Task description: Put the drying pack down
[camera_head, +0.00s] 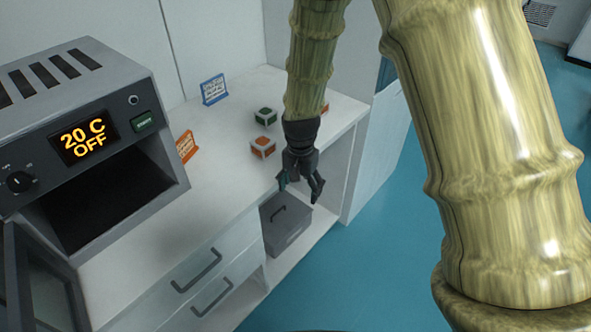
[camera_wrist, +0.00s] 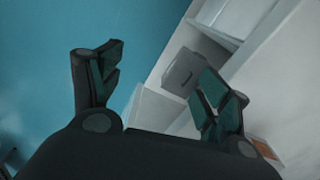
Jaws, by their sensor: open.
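My gripper (camera_head: 302,189) is open and empty, just off the counter's front edge and above the floor. Its two fingers stand wide apart in the wrist view (camera_wrist: 157,90), with nothing between them. A small pack with orange faces (camera_head: 263,148) sits on the counter (camera_head: 215,160), just left of my gripper. A pack with green faces (camera_head: 265,116) stands behind it. Another orange pack (camera_head: 325,107) shows partly behind my arm. An orange patch (camera_wrist: 265,148) shows at the lower right of the wrist view. I cannot tell which pack is the drying pack.
An oven (camera_head: 85,125) reading "20 C OFF" stands at left, its door open. A blue sign (camera_head: 214,89) and an orange sign (camera_head: 185,146) stand on the counter. A grey box (camera_head: 285,226) sits on the shelf below, near drawers (camera_head: 195,275). The blue floor (camera_head: 375,260) is clear.

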